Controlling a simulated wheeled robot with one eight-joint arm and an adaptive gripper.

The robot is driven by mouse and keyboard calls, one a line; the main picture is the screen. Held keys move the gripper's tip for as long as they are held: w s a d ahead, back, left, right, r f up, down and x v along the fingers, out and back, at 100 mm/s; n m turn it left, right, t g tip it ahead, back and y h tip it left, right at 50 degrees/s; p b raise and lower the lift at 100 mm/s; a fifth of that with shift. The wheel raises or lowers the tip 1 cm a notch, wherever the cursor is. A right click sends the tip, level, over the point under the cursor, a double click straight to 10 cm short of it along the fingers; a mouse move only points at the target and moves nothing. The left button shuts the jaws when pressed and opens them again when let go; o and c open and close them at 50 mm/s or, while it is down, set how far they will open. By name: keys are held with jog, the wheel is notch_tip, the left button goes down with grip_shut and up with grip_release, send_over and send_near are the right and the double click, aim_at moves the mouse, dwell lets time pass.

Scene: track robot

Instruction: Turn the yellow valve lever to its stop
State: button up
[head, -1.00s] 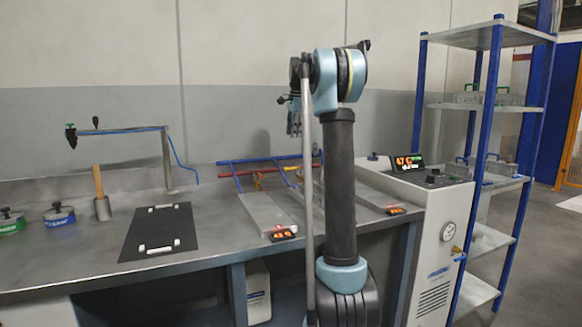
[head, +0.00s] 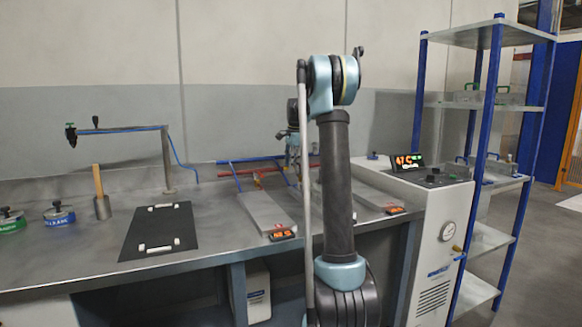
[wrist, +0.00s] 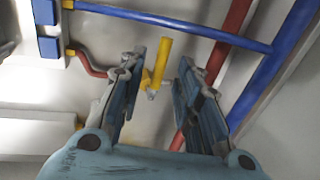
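The yellow valve lever (wrist: 164,62) shows in the wrist view as a short yellow bar among pipes, with a small metal fitting at its lower end. It appears between the two fingers of my gripper (wrist: 162,72), which is open, with a gap visible on each side of the lever. How far the fingertips are from it in depth cannot be told. In the head view my gripper (head: 294,145) is by the red and blue pipes at the back of the bench, partly hidden by my arm. I cannot make out the lever there.
A blue pipe (wrist: 180,27) and a red pipe (wrist: 231,35) run close to the fingers. The bench (head: 215,215) carries a black mat (head: 158,228), a grey plate (head: 264,209) and a wooden-handled tool (head: 101,205). A white cabinet (head: 432,235) stands right of my arm.

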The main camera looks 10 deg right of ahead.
jog(key=shift+f, duration=0.35)
jog(key=shift+c, duration=0.2)
grip_shut()
